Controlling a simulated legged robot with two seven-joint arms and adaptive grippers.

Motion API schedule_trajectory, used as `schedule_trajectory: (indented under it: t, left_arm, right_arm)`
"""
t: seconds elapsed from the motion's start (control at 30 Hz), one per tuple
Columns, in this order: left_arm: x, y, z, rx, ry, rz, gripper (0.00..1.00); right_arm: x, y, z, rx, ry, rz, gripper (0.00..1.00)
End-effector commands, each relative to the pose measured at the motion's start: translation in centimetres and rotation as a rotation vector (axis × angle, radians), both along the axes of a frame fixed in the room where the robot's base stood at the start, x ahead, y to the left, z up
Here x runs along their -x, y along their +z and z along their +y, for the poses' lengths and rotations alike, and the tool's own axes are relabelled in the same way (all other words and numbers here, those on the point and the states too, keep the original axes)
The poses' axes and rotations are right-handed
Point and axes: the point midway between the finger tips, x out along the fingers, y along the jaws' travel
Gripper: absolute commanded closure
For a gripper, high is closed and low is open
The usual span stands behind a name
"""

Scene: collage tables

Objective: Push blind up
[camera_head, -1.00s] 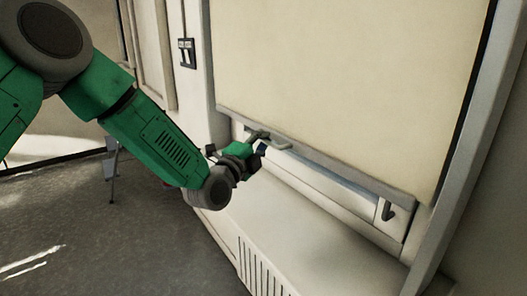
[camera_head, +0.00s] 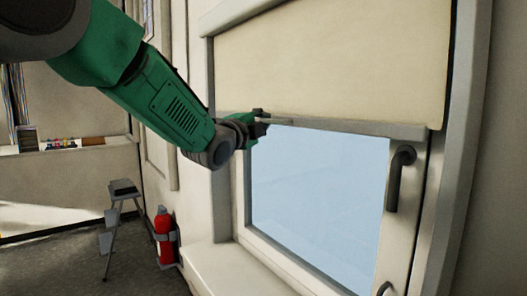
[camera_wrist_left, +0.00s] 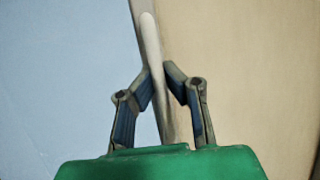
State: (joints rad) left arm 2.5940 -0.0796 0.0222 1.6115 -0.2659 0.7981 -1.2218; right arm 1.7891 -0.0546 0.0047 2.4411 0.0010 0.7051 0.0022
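The cream blind (camera_head: 330,65) hangs over the upper part of the window (camera_head: 315,190), and blue-grey glass shows below it. A grey bar (camera_head: 365,129) runs along its bottom edge, with a small pale handle (camera_head: 280,121) near its left end. My left gripper (camera_head: 263,118) is at this handle. In the left wrist view, the blue-grey fingers of the gripper (camera_wrist_left: 159,76) close in from both sides on the pale handle (camera_wrist_left: 150,40), with the blind (camera_wrist_left: 245,70) to the right and glass to the left. My right gripper is not in view.
A dark window handle (camera_head: 399,178) sits on the right of the window frame. A sill (camera_head: 225,262) lies below the window. A red fire extinguisher (camera_head: 164,236) and a folding step stool (camera_head: 118,215) stand at the left. Open floor lies at the lower left.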

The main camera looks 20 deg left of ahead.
Motion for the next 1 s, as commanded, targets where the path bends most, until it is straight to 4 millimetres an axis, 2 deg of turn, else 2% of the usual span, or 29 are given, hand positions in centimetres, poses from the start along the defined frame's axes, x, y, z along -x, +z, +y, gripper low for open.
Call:
schedule_trajectory:
  t: [0.03,0.1,0.3,0.5,0.7,0.8,1.0]
  left_arm:
    - [0.1,2.9,-0.1,-0.003,-0.001,-0.012,1.0]
    - [0.1,5.5,-0.1,-0.003,-0.001,-0.012,1.0]
    - [0.1,12.6,-0.1,-0.001,-0.001,-0.014,1.0]
    - [0.1,18.4,0.0,-0.001,-0.001,-0.013,1.0]
    - [0.0,22.5,0.1,0.001,-0.001,-0.01,1.0]
    - [0.0,23.8,0.0,0.001,-0.002,-0.009,1.0]
    - [0.0,25.1,0.1,0.001,0.0,-0.006,1.0]
  right_arm:
    - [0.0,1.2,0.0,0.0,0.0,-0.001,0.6]
    - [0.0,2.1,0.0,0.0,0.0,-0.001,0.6]
    - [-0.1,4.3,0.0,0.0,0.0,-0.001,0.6]
    - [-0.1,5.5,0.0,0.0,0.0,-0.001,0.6]
    - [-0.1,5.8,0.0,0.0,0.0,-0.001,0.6]
    - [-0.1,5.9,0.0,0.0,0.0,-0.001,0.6]
    - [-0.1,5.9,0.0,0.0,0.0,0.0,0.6]
